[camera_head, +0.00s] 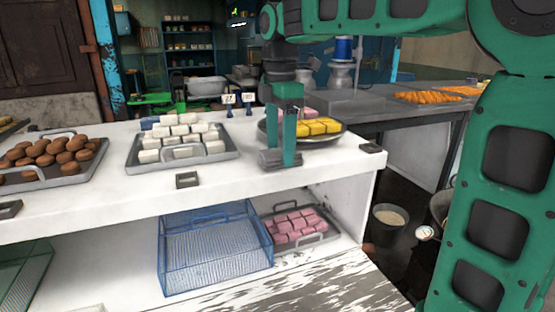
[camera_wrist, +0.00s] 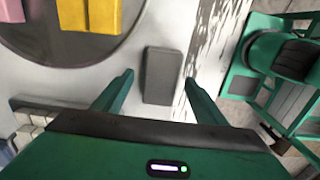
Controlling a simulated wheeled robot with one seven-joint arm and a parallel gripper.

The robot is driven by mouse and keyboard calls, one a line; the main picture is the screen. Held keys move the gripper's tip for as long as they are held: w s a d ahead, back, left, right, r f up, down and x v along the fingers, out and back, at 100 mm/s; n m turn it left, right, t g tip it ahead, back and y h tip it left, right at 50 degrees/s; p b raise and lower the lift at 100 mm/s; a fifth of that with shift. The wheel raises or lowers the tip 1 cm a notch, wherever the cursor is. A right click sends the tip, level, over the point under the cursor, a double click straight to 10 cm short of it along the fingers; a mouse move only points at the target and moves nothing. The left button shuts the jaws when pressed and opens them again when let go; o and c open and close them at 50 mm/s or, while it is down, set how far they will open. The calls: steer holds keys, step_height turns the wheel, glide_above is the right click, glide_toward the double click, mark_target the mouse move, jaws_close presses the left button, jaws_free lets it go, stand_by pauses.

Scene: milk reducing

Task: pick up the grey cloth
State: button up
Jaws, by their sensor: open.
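In the wrist view, a small flat dark-grey rectangle, which looks like the grey cloth (camera_wrist: 160,76), lies on the white counter close to its front edge. My gripper (camera_wrist: 158,82) is open, with its green fingers apart. The cloth shows between and ahead of the fingertips, with nothing held. In the head view, my gripper (camera_head: 283,155) points down over the counter, in front of the round plate.
A round plate (camera_head: 332,134) with yellow and pink blocks is close behind my gripper. A tray (camera_head: 219,157) of white blocks stands left. Similar dark rectangles lie along the front edge, left (camera_head: 188,180) and right (camera_head: 371,148). A blue basket (camera_head: 215,252) is below.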

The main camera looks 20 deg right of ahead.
mark_target(278, 152)
steer(key=shift+c, duration=0.3)
steer(key=c, duration=1.2)
steer(key=shift+r, duration=0.5)
steer(key=r, duration=0.3)
steer(key=shift+s+a+r, duration=0.1)
steer(key=shift+a+r, duration=0.2)
steer(key=shift+r, duration=0.05)
steer(key=shift+s+a+r, duration=0.95)
steer(key=shift+a+r, duration=0.1)
steer(key=shift+a, duration=0.5)
steer(key=shift+s+a+r, duration=1)
steer(key=shift+a+r, duration=0.1)
steer(key=shift+a, duration=0.5)
steer(key=shift+s+a+r, duration=0.95)
steer(key=shift+a+r, duration=0.1)
steer(key=shift+a, duration=0.5)
